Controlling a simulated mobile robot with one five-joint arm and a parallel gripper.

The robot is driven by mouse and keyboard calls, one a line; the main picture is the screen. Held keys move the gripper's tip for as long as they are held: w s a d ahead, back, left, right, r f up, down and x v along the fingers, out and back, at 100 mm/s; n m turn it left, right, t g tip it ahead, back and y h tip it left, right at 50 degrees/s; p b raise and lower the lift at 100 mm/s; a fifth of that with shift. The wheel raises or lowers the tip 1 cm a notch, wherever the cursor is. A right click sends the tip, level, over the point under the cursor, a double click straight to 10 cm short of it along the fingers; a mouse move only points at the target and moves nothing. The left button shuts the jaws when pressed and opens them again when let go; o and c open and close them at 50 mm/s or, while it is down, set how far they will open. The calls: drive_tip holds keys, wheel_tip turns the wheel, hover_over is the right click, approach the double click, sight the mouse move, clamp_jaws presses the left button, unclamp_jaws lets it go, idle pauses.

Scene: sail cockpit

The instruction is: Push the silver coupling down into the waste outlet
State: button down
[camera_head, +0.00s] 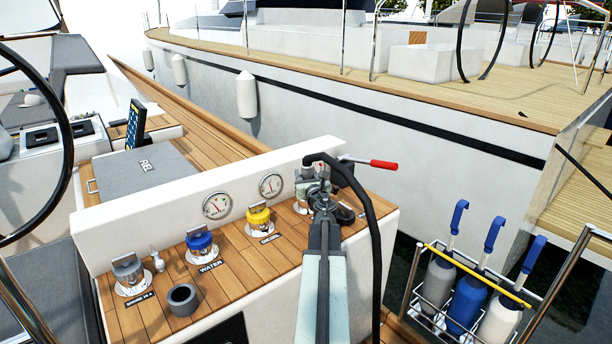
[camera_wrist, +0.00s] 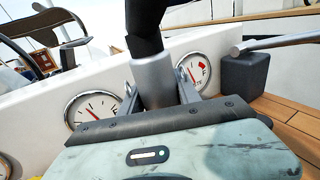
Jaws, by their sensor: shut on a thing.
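My gripper (camera_wrist: 160,95) is shut on the silver coupling (camera_wrist: 154,78), a metal sleeve on the end of a black hose (camera_wrist: 146,25). In the wrist view the coupling stands nearly upright between the fingers, and its lower end is hidden behind my gripper body. In the head view my gripper (camera_head: 320,190) is over the right end of the wooden-topped console, and the hose (camera_head: 374,225) arches over it and hangs down on the right. A fitting with a pale flange (camera_head: 302,207) shows just left of my gripper. I cannot make out the waste outlet's opening or whether the coupling touches it.
Yellow (camera_head: 258,217), blue (camera_head: 200,242) and grey (camera_head: 128,270) capped fittings line the console to the left, with a grey ring (camera_head: 182,299) in front. A red-handled lever (camera_head: 383,164) projects at right.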

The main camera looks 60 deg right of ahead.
drive_tip(key=shift+f+b, duration=0.55)
drive_tip(key=shift+b, duration=0.05)
drive_tip(key=c, duration=1.1)
unclamp_jaws()
drive_tip(key=shift+c, duration=0.2)
drive_tip(key=shift+a, duration=0.1)
